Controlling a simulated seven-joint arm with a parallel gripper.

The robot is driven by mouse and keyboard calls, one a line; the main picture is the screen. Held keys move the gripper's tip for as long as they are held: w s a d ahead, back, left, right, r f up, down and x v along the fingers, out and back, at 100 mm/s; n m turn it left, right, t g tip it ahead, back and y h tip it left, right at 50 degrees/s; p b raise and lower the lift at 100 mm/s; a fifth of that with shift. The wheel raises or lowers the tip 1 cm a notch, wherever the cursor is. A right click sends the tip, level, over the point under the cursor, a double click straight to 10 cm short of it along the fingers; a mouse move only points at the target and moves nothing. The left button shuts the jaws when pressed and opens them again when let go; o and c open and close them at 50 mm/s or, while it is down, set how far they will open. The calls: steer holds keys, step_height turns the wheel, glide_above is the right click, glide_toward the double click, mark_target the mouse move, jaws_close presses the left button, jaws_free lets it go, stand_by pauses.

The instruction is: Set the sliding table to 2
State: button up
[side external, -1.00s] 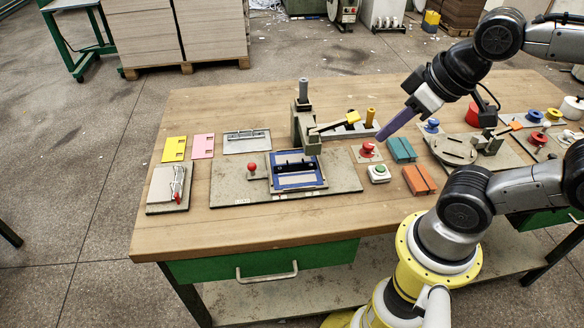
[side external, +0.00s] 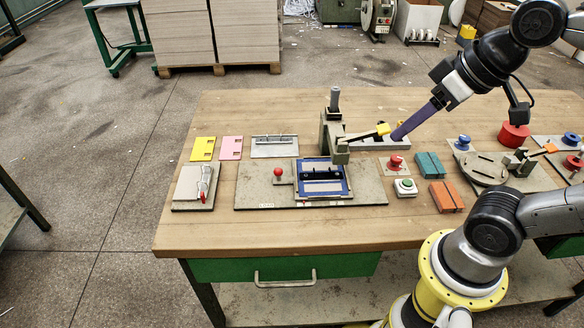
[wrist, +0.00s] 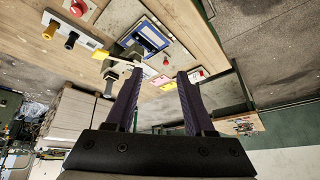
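The sliding table, a blue-framed plate (side external: 322,180) with a dark bar across it, sits on a grey baseplate (side external: 366,188). A red ball knob (side external: 278,172) stands at its left. Small marks run along the baseplate's front edge, too small to read. A grey press post (side external: 334,128) with a yellow-tipped lever (side external: 382,129) rises behind the table's right end. My gripper (side external: 395,136) hangs in the air to the right of that lever, apart from knob and table. In the wrist view its two purple fingers are spread with nothing between them; the blue frame (wrist: 146,38) shows beyond.
A red button (side external: 396,162) and a green button (side external: 405,186) stand right of the baseplate, near teal (side external: 430,165) and orange (side external: 446,196) blocks. Bare wood runs along the front.

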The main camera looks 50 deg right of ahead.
steer(key=w+a+r+m+g+y, duration=0.1)
steer(key=w+a+g, duration=0.15)
steer(key=w, duration=1.55)
steer(key=w+d+f+g, duration=0.1)
steer(key=w+f+g, duration=0.1)
steer(key=w+f, duration=0.45)
steer(key=shift+m+g+y, duration=0.4)
steer(key=shift+g, duration=0.05)
steer(key=w+f, duration=0.1)
steer(key=f, duration=0.5)
steer(key=a+f, duration=0.1)
steer(key=f, duration=0.5)
steer(key=w+a+f, duration=0.1)
steer(key=f, duration=0.5)
steer(key=shift+w+a+f, duration=0.1)
steer(key=shift+w+f, duration=0.15)
steer(key=shift+w, duration=0.1)
jaws_close()
steer(key=shift+r, duration=0.1)
